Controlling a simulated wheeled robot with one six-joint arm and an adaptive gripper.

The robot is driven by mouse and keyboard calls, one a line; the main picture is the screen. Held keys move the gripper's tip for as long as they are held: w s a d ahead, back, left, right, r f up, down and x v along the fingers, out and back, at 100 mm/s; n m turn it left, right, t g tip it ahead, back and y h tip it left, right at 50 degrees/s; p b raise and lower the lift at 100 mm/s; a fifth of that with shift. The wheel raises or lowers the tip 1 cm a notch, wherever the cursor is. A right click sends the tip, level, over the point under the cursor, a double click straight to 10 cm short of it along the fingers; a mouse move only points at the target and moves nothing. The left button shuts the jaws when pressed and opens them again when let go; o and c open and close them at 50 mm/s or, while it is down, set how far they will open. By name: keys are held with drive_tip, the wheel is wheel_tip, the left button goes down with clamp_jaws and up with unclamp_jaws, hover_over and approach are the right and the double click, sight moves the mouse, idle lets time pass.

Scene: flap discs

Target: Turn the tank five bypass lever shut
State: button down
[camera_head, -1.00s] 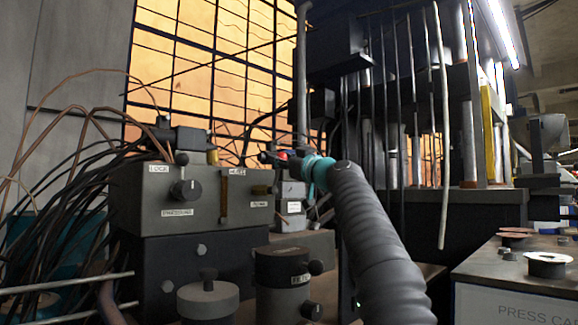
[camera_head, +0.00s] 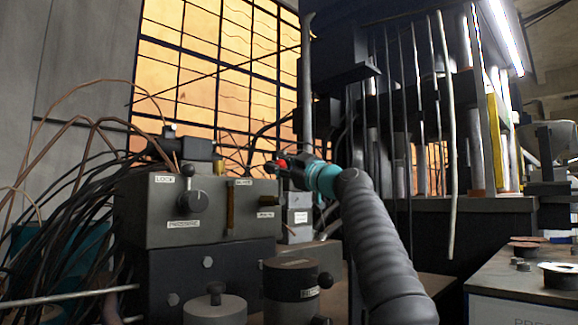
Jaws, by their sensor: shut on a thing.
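My gripper (camera_head: 279,166) is small in the head view, at the end of my arm with the teal band. Its dark fingers are shut on a small red piece (camera_head: 282,162), just above the right end of the grey control box. The red piece looks like a lever's grip, but the fingers cover most of it. I cannot read a tank five label or tell the lever's angle.
The grey control box (camera_head: 150,236) has a black knob, a brass-coloured upright bar and labels including LOCK and PRESSURE. Black cables and copper tubes crowd its left. Dark cylinders (camera_head: 290,302) stand in front. A press bench (camera_head: 535,283) is at right.

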drive_tip(key=shift+w+a+f, duration=0.15)
drive_tip(key=shift+a+f, duration=0.05)
drive_tip(key=shift+f, duration=0.15)
drive_tip(key=c, duration=0.8)
unclamp_jaws()
drive_tip(key=shift+a+f, duration=0.1)
drive_tip(key=shift+a, duration=0.05)
drive_tip(key=shift+d+r, duration=0.2)
drive_tip(key=shift+d, duration=0.05)
drive_tip(key=shift+r, duration=0.1)
drive_tip(key=shift+s+d, duration=0.35)
drive_tip(key=shift+d, duration=0.1)
drive_tip(key=shift+v, duration=5.5)
drive_tip(key=shift+a, duration=0.1)
